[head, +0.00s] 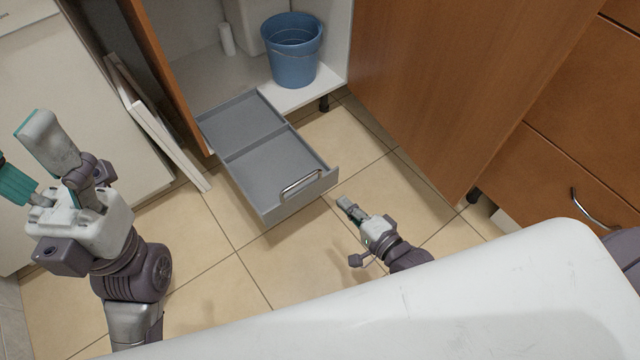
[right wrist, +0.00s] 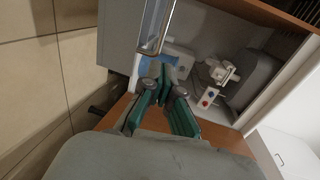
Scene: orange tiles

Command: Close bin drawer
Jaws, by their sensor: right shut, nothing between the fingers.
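The grey bin drawer (head: 245,127) is pulled out of the low cabinet over the tiled floor. It has two shallow, empty compartments and a metal handle (head: 301,184) on its front. My right gripper (head: 347,206) is shut and empty, low and just right of the drawer's front corner, apart from the handle in the head view. In the right wrist view, its green-padded fingers (right wrist: 166,86) are just below the handle (right wrist: 154,27); I cannot tell whether they touch anything. My left gripper (head: 32,162) is open and empty at the far left, away from the drawer.
A blue bucket (head: 292,50) stands on the cabinet's white floor behind the drawer. An open brown door (head: 164,58) is left of the drawer and a white panel (head: 152,120) leans beside it. A brown cabinet panel (head: 440,80) stands right. Floor tiles (head: 215,285) in front are clear.

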